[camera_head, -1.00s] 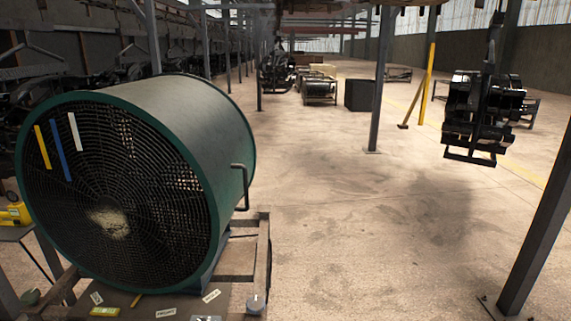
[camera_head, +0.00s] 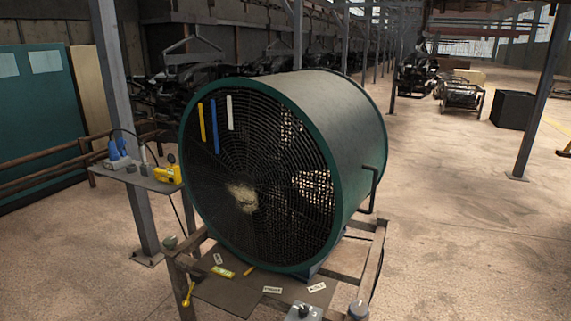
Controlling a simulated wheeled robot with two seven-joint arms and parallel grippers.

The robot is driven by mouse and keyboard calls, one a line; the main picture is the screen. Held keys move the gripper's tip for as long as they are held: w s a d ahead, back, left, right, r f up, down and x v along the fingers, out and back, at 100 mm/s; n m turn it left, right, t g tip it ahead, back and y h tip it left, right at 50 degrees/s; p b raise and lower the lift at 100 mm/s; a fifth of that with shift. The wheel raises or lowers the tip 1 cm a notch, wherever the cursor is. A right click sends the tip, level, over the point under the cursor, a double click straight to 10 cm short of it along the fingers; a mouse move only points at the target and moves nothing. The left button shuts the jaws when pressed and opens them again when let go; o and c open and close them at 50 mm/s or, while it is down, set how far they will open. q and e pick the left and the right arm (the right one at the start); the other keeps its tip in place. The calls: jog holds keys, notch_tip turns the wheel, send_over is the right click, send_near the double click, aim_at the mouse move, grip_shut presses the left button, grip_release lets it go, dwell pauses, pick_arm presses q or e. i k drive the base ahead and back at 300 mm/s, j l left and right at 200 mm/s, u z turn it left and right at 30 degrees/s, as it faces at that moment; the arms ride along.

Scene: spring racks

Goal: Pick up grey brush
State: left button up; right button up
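I cannot make out a grey brush for certain in the head view. A large drum fan (camera_head: 345,130) with a green rim stands on a metal frame in the middle. Yellow, blue and white strips hang on its dark grille, and a pale beige patch (camera_head: 242,196) shows near the grille's centre. A small side shelf (camera_head: 137,178) at left holds a blue tool (camera_head: 118,149), a yellow device (camera_head: 167,173) and small grey items too small to identify. Neither of my grippers is in view.
The fan's frame (camera_head: 368,262) has a lower board with small labels, a yellow level (camera_head: 222,272) and a grey knob box (camera_head: 302,312). A post (camera_head: 121,130) stands beside the shelf. A teal panel (camera_head: 40,130) is at left. Open floor lies to the right.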

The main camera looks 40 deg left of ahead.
aim_at(144, 163)
jog(key=u, duration=2.1)
